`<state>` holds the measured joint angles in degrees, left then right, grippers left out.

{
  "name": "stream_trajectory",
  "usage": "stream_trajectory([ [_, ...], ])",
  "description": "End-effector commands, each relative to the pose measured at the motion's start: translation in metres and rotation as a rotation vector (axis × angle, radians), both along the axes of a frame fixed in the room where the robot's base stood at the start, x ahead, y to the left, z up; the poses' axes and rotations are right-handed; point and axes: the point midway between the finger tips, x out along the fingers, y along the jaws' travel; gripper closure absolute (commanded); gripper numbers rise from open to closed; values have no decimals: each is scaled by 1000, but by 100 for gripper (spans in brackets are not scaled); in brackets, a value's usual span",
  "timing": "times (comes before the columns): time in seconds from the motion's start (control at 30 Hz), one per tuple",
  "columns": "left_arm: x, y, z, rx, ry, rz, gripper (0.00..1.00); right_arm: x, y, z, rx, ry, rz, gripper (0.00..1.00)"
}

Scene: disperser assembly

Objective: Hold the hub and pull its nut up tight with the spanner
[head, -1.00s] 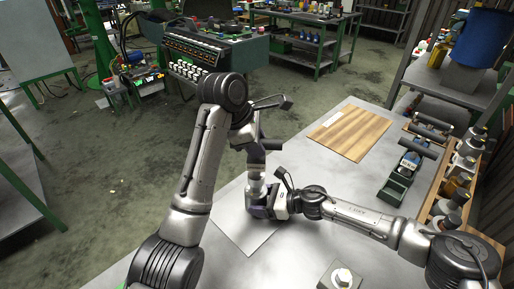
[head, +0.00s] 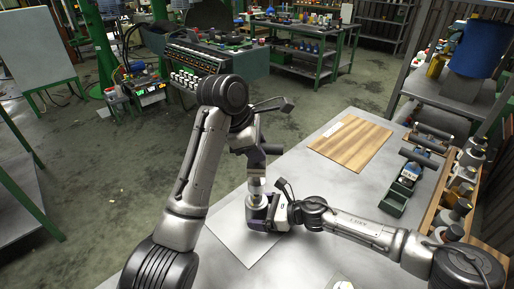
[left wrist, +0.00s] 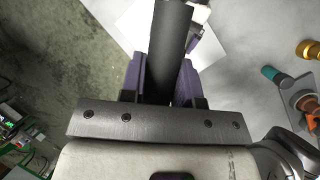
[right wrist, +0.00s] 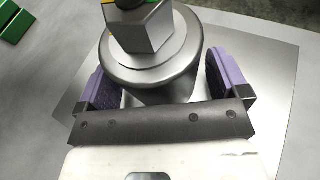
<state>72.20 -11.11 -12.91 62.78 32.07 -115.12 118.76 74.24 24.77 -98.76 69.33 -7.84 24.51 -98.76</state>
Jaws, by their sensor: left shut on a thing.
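The hub (right wrist: 150,75) is a silver stepped cylinder with a hex nut (right wrist: 145,30) on top. It stands upright on the pale sheet, and it shows small in the head view (head: 256,187). My left gripper (left wrist: 160,85) is above, shut on the dark bar of the spanner (left wrist: 172,40). The bar also shows in the head view (head: 272,149). I cannot see how the spanner's jaw sits on the nut.
The pale sheet (head: 225,222) lies on the grey table under the hub. A wooden board (head: 350,140) lies farther back. The table between board and hub is mostly clear.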

Motion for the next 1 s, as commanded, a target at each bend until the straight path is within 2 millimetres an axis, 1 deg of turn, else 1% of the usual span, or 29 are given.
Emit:
stream_trajectory([
  [0.03, 0, 0, 1, -1, -2, 0, 100, 0, 0, 0, 0, 0, 0, 2],
  [0.07, 0, 0, 1, -1, -2, 0, 100, 0, 0, 0, 0, 0, 0, 0],
  [0.27, 0, 0, 1, -1, -2, 0, 100, 0, 0, 0, 0, 0, -1, 0],
  [0.43, 0, 0, 1, -1, -2, 0, 100, -2, -10, 3, -1, -1, -2, 0],
  [0.57, 0, 0, 1, -1, -2, 0, 100, -8, -29, 9, 0, -1, -3, 0],
  [0.8, 0, 0, 1, -1, -2, 0, 100, -21, -67, 22, 0, 0, -2, 0],
  [1.0, 0, 0, 1, -1, -3, 0, 100, -29, -93, 29, 0, -1, -2, 0],
])
